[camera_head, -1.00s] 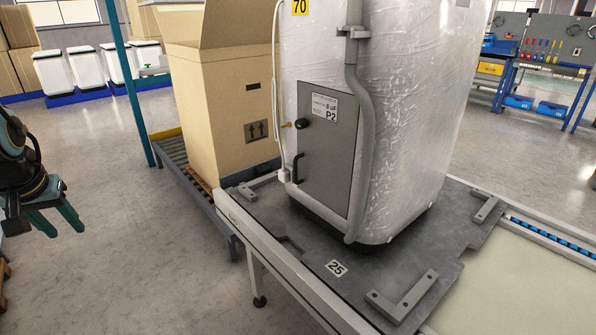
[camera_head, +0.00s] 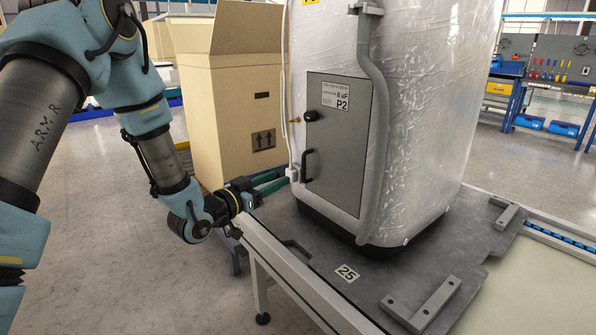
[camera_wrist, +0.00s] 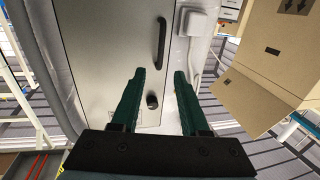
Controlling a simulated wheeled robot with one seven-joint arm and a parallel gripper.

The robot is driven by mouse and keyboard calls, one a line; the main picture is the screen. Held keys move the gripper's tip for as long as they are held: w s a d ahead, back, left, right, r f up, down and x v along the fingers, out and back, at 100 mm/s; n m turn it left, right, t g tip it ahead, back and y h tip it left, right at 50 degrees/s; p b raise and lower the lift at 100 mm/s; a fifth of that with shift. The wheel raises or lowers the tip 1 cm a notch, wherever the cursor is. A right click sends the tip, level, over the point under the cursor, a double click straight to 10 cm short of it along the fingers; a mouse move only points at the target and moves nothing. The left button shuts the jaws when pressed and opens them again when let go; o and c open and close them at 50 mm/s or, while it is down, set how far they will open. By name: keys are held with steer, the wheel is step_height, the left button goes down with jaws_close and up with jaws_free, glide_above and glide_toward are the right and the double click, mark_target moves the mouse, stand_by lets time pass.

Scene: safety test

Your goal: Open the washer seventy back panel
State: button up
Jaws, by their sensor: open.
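The washer (camera_head: 435,120) is wrapped in clear plastic and stands upright on a grey pallet plate (camera_head: 385,282). Its grey back panel (camera_head: 340,180) looks closed and bears a "P2" label, a black knob (camera_head: 311,116) and a black bar handle (camera_head: 307,165) below the knob. My gripper (camera_head: 284,181) is open and empty, just left of the panel at about handle height. In the wrist view the panel (camera_wrist: 105,45) appears upside down. The handle (camera_wrist: 161,42) lies beyond the gap between my fingertips (camera_wrist: 159,76), and the knob (camera_wrist: 152,101) shows between the fingers.
A white box (camera_wrist: 193,22) with a cable sits beside the panel's handle edge. A tall open cardboard box (camera_head: 235,110) stands close behind my gripper. A grey bracket (camera_head: 424,300) and a "25" tag (camera_head: 347,273) are on the plate. Open floor (camera_head: 130,270) lies at left.

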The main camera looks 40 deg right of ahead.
steer(key=w+d+p, duration=0.1)
steer(key=d, duration=0.8)
steer(key=shift+w+d+p, duration=0.2)
steer(key=shift+p, duration=0.1)
jaws_close()
stand_by(1.0)
